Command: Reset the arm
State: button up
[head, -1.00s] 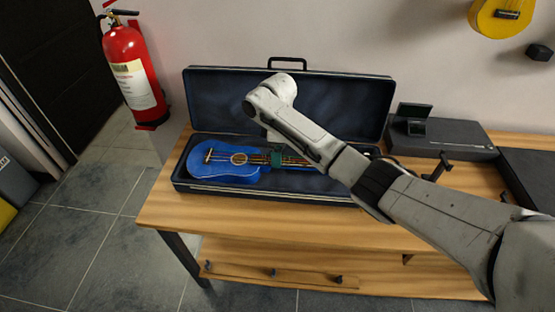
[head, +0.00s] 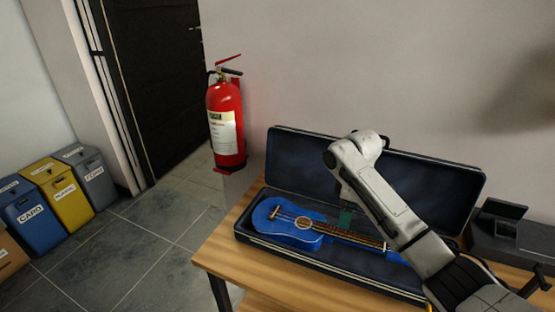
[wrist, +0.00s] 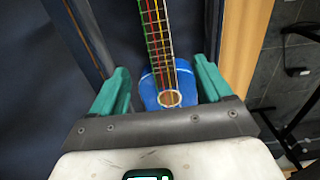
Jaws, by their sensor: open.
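My gripper (wrist: 160,90) is open and empty, its two green fingers spread apart in the wrist view. In the head view my gripper (head: 346,216) hangs over the ukulele's neck. The blue ukulele (head: 284,231) lies in the open dark case (head: 300,164), body to the left and neck to the right. In the wrist view the ukulele's body (wrist: 150,92) and colored strings show between and beyond the fingers. My arm hides part of the case and its right end.
The case rests on a wooden table (head: 226,242). A dark box (head: 508,238) stands on the table at right. A red fire extinguisher (head: 226,125) hangs on the wall, left of the case. Blue (head: 33,216), yellow (head: 62,195) and grey bins stand at far left on open tiled floor.

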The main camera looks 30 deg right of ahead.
jog(key=s+a+f+m+y, duration=0.1)
jog(key=s+a+f, duration=0.2)
jog(key=a, duration=0.4)
jog(key=s+a+f+t, duration=0.1)
jog(key=s+a+f, duration=0.1)
jog(key=a, duration=0.5)
jog(key=s+a+f+m+y, duration=0.1)
jog(key=s+a+f, duration=0.2)
jog(key=a, duration=0.4)
jog(key=shift+s+f+m+t+y, duration=0.15)
jog(key=shift+f, duration=0.3)
jog(key=shift+s+f+m+t+y, duration=0.15)
jog(key=shift+f, duration=0.25)
jog(key=s+a+f+m, duration=0.1)
jog(key=s+f+m, duration=0.1)
jog(key=s, duration=0.5)
jog(key=s+a+f+m, duration=0.1)
jog(key=s+f, duration=0.1)
jog(key=s, duration=0.5)
jog(key=s+d+r+m+h, duration=0.1)
jog(key=s+d, duration=0.1)
jog(key=s, duration=0.4)
jog(key=s+d+r+m+h, duration=0.1)
jog(key=s+d, duration=0.2)
jog(key=s, duration=0.3)
jog(key=shift+d+m+h, duration=0.25)
jog(key=shift+m+h, duration=0.05)
jog(key=shift+h, duration=0.1)
jog(key=shift+f, duration=0.1)
